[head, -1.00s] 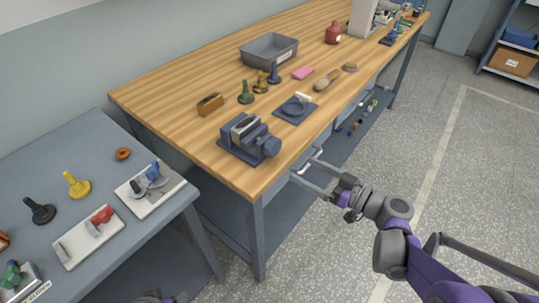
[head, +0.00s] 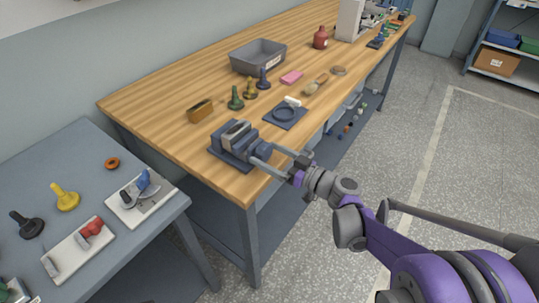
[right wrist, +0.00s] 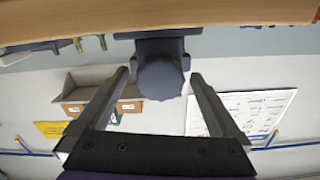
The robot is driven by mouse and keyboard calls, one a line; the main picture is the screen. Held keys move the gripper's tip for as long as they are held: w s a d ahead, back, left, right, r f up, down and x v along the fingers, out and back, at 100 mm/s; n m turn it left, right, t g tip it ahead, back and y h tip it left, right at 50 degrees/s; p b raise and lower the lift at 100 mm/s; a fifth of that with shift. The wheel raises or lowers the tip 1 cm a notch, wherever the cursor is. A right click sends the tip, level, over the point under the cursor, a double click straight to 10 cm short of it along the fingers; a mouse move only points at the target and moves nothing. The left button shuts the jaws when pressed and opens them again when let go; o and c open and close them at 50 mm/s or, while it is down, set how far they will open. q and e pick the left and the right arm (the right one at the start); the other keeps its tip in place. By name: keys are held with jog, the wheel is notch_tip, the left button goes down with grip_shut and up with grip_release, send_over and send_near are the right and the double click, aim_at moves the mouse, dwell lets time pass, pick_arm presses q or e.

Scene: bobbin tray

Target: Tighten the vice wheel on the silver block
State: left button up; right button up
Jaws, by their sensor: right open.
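The blue-grey vice (head: 228,155) stands at the near edge of the wooden bench. A silver block (head: 237,131) sits between its jaws. The lobed vice wheel (head: 263,148) is on the vice's right side. My right gripper (head: 262,154) is open, with its fingers reaching to the wheel from the right, partly covering it. In the right wrist view the wheel (right wrist: 160,80) lies between the two spread fingers, with a gap on each side. Whether the block is clamped firmly I cannot tell. My left gripper is not in view.
A dark plate with a ring (head: 285,116) lies behind the vice. A lower grey table (head: 100,150) with fixtures is at left. The floor (head: 410,190) at right is open.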

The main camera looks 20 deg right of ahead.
jog(key=shift+c, duration=0.2)
jog(key=c, duration=1.3)
jog(key=m, duration=0.4)
jog(key=shift+m, duration=0.3)
jog(key=m, duration=0.4)
jog(key=shift+m+p, duration=0.3)
jog(key=shift+p, duration=0.05)
jog(key=m, duration=0.4)
jog(key=shift+s+m, duration=0.1)
jog(key=shift+m, duration=0.2)
jog(key=m, duration=0.4)
jog(key=shift+m, duration=0.4)
